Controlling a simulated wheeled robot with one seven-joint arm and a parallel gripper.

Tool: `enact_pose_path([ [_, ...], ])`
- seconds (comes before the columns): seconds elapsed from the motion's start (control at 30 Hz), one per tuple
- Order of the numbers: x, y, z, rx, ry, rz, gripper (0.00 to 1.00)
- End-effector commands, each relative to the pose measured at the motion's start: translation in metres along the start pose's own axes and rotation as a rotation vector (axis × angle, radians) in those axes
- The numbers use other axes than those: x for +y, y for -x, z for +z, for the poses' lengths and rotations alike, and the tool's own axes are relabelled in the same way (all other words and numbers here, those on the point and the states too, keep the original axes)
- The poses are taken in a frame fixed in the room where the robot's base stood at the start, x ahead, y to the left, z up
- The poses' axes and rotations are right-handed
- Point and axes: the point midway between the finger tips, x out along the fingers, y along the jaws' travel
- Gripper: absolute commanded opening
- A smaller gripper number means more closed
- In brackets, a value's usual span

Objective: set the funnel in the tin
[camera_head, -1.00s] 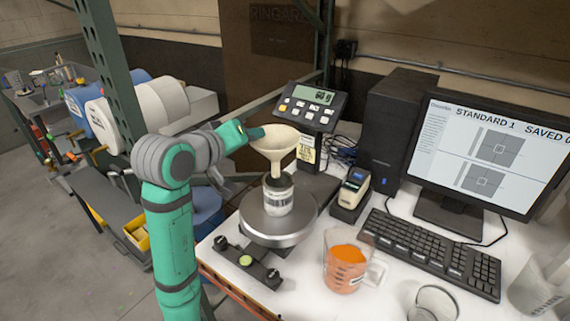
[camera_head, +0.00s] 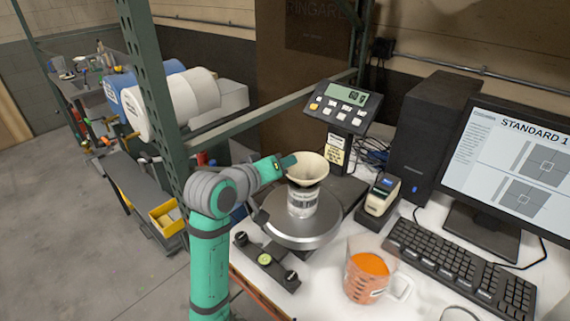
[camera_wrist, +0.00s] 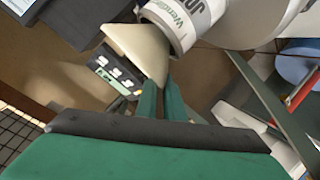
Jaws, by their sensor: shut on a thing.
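The cream funnel (camera_head: 308,168) is wide end up at the mouth of the tin (camera_head: 302,204). Its spout is hidden, apparently inside the tin. I cannot tell whether its cone rests on the tin's rim. The tin, with a pale label, stands upright on the round metal pan (camera_head: 274,230) of the scale. My gripper (camera_head: 288,162) is shut on the left side of the funnel's rim. In the wrist view the funnel (camera_wrist: 138,42) lies at the tips of the green fingers, with a labelled white cylinder, probably the tin (camera_wrist: 174,22), against it.
The scale's display (camera_head: 342,106) stands behind the pan. A small device (camera_head: 381,194) and a keyboard (camera_head: 455,262) are to the right. A beaker of orange liquid (camera_head: 367,278) stands at the front right. A green rack post (camera_head: 155,90) rises to the left.

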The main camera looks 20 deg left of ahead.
Motion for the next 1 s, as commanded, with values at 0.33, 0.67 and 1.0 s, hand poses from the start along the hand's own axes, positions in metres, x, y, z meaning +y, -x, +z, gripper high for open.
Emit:
enact_pose_path([
  [0.33,-0.0033,-0.0010,0.0030,0.001,-0.001,-0.001,0.00],
  [0.67,-0.0077,-0.0032,0.0079,0.002,0.000,-0.001,0.17],
  [1.0,-0.0073,-0.0030,0.0074,0.002,-0.001,-0.001,0.27],
])
